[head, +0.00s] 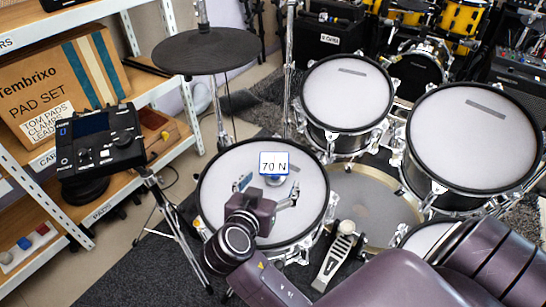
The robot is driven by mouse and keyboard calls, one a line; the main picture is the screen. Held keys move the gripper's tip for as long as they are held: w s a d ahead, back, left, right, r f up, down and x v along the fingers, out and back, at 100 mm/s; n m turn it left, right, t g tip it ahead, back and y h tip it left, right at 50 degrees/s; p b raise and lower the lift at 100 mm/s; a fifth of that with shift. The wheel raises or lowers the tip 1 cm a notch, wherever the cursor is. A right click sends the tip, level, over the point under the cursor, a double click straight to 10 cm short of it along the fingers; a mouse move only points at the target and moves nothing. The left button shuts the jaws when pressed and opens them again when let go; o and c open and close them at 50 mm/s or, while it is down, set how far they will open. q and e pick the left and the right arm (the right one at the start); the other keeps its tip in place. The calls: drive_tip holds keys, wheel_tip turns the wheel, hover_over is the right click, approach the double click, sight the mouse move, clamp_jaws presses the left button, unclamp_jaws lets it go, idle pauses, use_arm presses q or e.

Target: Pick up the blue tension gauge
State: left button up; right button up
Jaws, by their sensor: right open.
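The blue tension gauge (274,164) stands on the white mesh head of the snare-like drum pad (222,185) in the lower middle of the head view. Its blue-edged face reads "70 N", and a small grey part shows below it. My right gripper (268,188) is over the same pad, its arm coming in from the lower right. Its fingers are spread, one to the left and one to the right of the gauge's lower part. I cannot tell whether either finger touches it. My left gripper is not in view.
A black cymbal pad (205,52) on a stand is behind, and a drum module (100,145) is to the left. A kick pedal (338,250) is beside the pad. Wooden shelves (150,80) line the left.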

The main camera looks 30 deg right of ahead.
sight(275, 175)
drive_tip(key=shift+w+d, duration=0.3)
drive_tip(key=shift+w, duration=0.15)
drive_tip(key=shift+w+d+f, duration=0.15)
drive_tip(key=shift+w+d, duration=0.05)
drive_tip(key=shift+d, duration=0.05)
drive_tip(key=shift+w+d+f+b, duration=0.25)
drive_tip(key=shift+w+d+b, duration=0.1)
drive_tip(key=shift+d, duration=0.2)
drive_tip(key=x, duration=0.3)
drive_tip(key=shift+w+d+f+b, duration=0.1)
drive_tip(key=shift+w+f+b, duration=0.15)
drive_tip(key=shift+w+b, duration=0.15)
drive_tip(key=shift+w+d+f, duration=0.1)
drive_tip(key=shift+w+d, duration=0.2)
drive_tip(key=shift+w, duration=0.05)
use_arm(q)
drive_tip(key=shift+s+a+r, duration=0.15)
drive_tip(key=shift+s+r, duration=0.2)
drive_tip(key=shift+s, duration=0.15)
use_arm(e)
drive_tip(key=c, duration=1.9)
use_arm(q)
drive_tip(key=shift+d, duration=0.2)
use_arm(e)
drive_tip(key=shift+c, duration=0.3)
